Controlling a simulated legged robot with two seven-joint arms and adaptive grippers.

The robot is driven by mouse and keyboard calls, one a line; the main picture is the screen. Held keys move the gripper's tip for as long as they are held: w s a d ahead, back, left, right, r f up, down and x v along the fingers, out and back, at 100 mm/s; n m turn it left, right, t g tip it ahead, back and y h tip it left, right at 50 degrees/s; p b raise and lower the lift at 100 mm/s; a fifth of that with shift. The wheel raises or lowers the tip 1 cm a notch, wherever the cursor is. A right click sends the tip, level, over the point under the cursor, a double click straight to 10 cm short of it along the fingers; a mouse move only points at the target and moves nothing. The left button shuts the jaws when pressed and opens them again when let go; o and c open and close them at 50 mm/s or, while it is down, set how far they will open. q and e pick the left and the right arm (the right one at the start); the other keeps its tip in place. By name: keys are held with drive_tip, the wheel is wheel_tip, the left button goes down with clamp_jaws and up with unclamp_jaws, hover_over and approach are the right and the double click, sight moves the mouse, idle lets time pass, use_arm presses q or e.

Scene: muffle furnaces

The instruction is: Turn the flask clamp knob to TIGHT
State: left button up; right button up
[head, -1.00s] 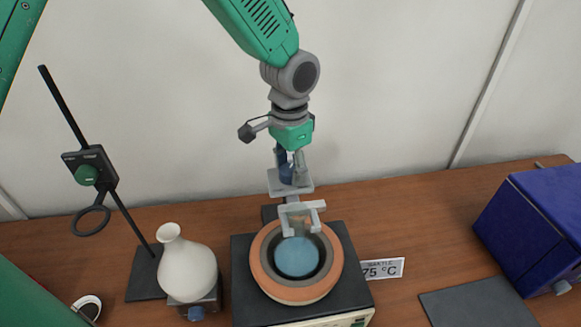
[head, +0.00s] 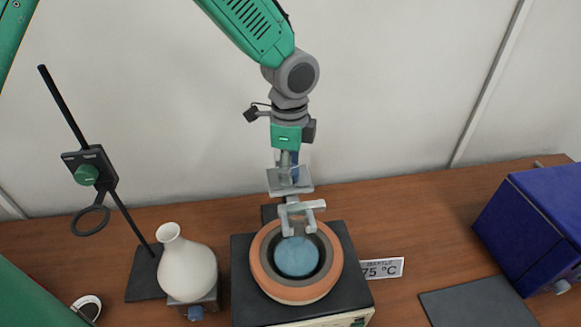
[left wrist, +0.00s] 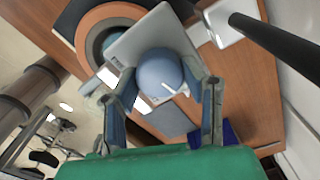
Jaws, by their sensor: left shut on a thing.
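The flask clamp's round blue knob (left wrist: 160,72) sits on a light grey plate (left wrist: 128,48) in the left wrist view, with a white pointer mark on its face. My left gripper (head: 289,170) points straight down from above in the head view and is shut on the knob, one finger on each side. The knob is mostly hidden there by the fingers. The grey clamp (head: 303,208) reaches out below, its jaws over the heating mantle (head: 267,275). The label on the plate is too small to read. My right gripper is not in view.
A stand with a green knob (head: 87,175) and ring is at left, beside a white flask (head: 187,268) on a grey block. A temperature sign (head: 382,268), a dark mat (head: 480,302) and a blue box (head: 535,225) lie to the right. A black rod (left wrist: 275,40) passes near the gripper.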

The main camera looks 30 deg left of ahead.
use_arm(q)
drive_tip(key=shift+w+r+m, duration=0.15)
drive_tip(key=shift+w+m, duration=0.05)
drive_tip(key=shift+m, duration=0.4)
drive_tip(key=o, duration=1.1)
drive_tip(key=shift+o, duration=0.2)
wheel_tip(320, 180, up, 12)
drive_tip(key=shift+f, duration=0.2)
